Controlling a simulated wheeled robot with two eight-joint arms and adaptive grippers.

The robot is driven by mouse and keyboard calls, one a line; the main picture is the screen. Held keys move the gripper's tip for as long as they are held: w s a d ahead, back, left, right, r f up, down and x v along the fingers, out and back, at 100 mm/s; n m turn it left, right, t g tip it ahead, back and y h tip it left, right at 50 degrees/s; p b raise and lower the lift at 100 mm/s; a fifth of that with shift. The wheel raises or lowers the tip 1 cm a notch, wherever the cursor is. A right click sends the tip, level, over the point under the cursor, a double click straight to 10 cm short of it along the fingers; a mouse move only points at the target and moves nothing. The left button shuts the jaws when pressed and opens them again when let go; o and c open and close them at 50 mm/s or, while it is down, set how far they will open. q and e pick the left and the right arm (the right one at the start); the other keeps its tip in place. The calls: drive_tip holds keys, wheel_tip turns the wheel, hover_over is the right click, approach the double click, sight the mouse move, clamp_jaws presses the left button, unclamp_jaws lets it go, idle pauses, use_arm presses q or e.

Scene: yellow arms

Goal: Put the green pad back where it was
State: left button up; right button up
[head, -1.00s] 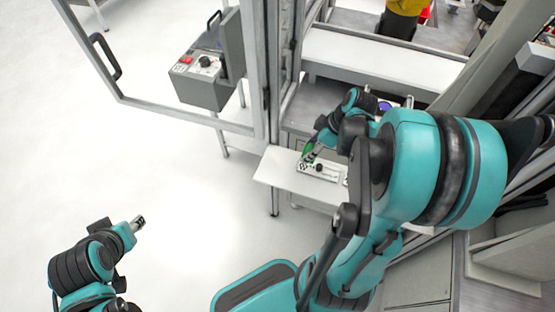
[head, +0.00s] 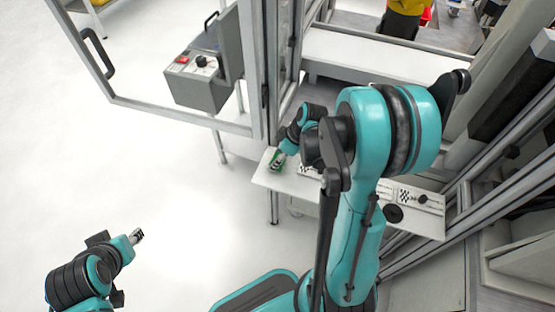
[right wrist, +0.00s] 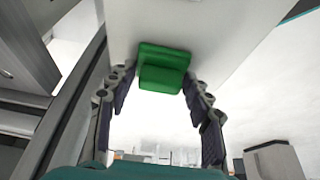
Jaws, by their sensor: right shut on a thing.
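The green pad (head: 275,160) is at the left end of the narrow white table (head: 300,187) in the head view. In the right wrist view the green pad (right wrist: 163,68) sits between the fingertips of my right gripper (right wrist: 160,80), which is shut on it. My right gripper (head: 278,163) is small and partly hidden by its own wrist in the head view. Whether the pad touches the table is unclear. My left gripper (head: 137,236) is over the bare floor at lower left, holding nothing that I can see; its fingers are too small to judge.
A checker-marked white plate (head: 308,170) lies right of my right gripper, partly hidden by my arm. Another marked plate (head: 420,199) lies at the table's right end. A grey control box (head: 205,80) and a framed door (head: 170,113) stand behind to the left. Floor at left is clear.

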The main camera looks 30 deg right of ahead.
drive_tip(key=shift+s+r, duration=0.1)
drive_tip(key=o, duration=1.1)
drive_tip(key=p+v, duration=0.5)
drive_tip(key=v, duration=0.6)
drive_tip(key=s+a+r+m+t+h, duration=0.1)
drive_tip(key=s+a+r+m+t, duration=0.1)
drive_tip(key=s+a+r+m, duration=0.2)
drive_tip(key=s+a+r+m+t+h, duration=0.1)
drive_tip(key=s+a+r+m+h, duration=0.1)
drive_tip(key=a, duration=0.7)
drive_tip(key=shift+s+a+r+m+t, duration=0.25)
drive_tip(key=shift+s+r+m+t, duration=0.15)
drive_tip(key=shift+s+r+m, duration=0.8)
